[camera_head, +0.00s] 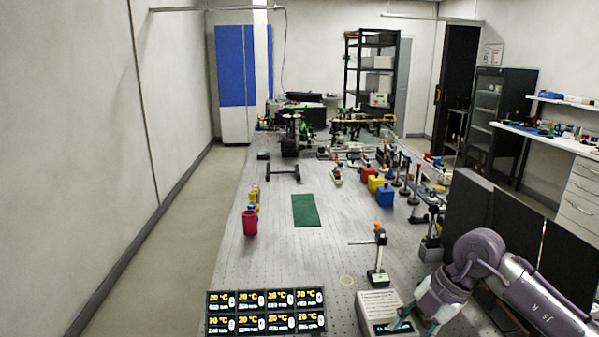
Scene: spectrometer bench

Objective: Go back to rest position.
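My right arm comes in from the lower right, with purple-grey links. Its gripper (418,320) is low at the bottom edge, right beside a pale box-shaped device (378,304) with printed text and a small dark display. The fingers overlap the device's right side in the picture. I cannot tell whether they touch it, or whether they are open or shut. My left gripper is not in view.
The perforated bench (275,262) holds a green mat (305,210), a magenta cup (250,222), a post stand (377,262) and temperature displays (265,311). Red, yellow and blue blocks (385,196) stand right of centre. Dark panels (467,212) border the right. The bench's middle front is mostly clear.

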